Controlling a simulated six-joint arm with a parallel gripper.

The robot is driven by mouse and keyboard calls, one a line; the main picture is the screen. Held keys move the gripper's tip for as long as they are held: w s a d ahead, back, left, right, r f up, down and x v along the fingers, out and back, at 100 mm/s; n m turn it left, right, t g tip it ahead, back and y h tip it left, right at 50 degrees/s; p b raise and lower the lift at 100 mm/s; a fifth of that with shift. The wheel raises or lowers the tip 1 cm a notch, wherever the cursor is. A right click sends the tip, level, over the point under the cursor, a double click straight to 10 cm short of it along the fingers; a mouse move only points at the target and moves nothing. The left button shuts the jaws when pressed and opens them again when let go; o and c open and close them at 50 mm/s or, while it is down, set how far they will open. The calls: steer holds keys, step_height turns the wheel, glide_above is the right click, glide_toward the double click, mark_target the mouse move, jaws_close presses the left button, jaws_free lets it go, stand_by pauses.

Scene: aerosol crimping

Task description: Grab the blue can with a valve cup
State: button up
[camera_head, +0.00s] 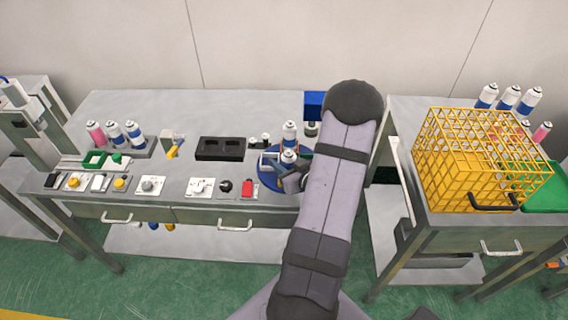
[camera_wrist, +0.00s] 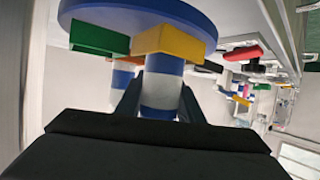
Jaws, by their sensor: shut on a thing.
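A blue and white can (camera_head: 289,157) stands on the blue round plate (camera_head: 266,181), close to its right side. My gripper (camera_wrist: 160,100) is shut around this can's body (camera_wrist: 161,88), one finger on each side, in the upside-down wrist view. The can still appears to be at the plate, beside a yellow block (camera_wrist: 168,42). In the head view my arm hides part of the plate and most of the gripper. Whether the held can carries a valve cup is too small to tell.
A second blue and white can (camera_head: 290,133) stands just behind. Pink and blue cans (camera_head: 115,134) stand at the left in a holder. A black block (camera_head: 221,148) and control buttons (camera_head: 150,185) are on the table. A yellow crate (camera_head: 465,165) stands on the right table.

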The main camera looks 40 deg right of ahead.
step_height(320, 180, up, 10)
stand_by(0.7)
steer(key=shift+w+a+f, duration=0.1)
steer(key=shift+f, duration=0.05)
